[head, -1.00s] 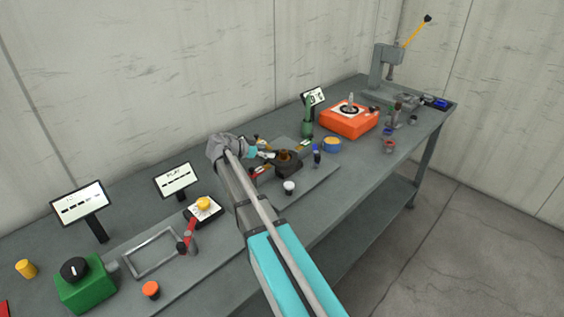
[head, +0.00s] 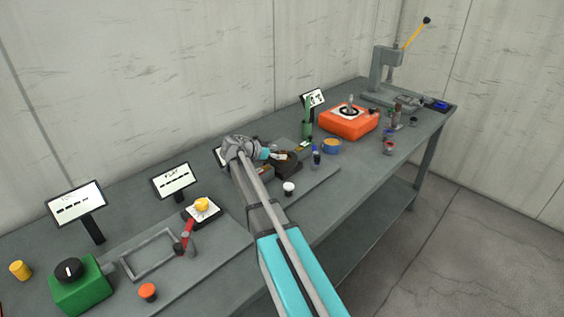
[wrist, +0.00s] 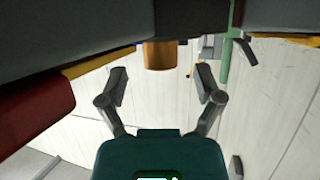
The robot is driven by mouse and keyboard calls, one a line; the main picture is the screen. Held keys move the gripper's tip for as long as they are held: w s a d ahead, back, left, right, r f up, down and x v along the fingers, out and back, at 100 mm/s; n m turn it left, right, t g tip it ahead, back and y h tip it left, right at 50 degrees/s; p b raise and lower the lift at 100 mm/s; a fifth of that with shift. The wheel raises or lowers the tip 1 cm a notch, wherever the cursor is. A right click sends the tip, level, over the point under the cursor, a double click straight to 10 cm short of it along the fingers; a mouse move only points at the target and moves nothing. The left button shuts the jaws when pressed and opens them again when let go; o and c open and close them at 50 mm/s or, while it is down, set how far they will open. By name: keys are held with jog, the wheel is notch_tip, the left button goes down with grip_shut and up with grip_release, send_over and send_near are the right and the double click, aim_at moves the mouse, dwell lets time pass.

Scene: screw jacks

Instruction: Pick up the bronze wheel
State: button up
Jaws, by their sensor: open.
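The bronze wheel (wrist: 159,55) shows in the wrist view as a short bronze cylinder under a dark body, just beyond and between my fingertips. My gripper (wrist: 161,78) is open, with one finger on each side of the wheel's line and nothing held. In the head view my gripper (head: 279,155) is at the dark jack block (head: 291,168) on the grey plate. There the wheel is mostly hidden by my gripper. I cannot tell whether the fingers touch it.
A green post (head: 307,128) and a blue-topped post (head: 316,157) stand close to the block. A white-topped knob (head: 288,188) is in front. An orange box (head: 347,123) stands farther right. A red part (wrist: 35,110) shows left in the wrist view.

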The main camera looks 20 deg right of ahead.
jog(key=shift+x, duration=1.15)
jog(key=shift+c, duration=0.2)
grip_shut()
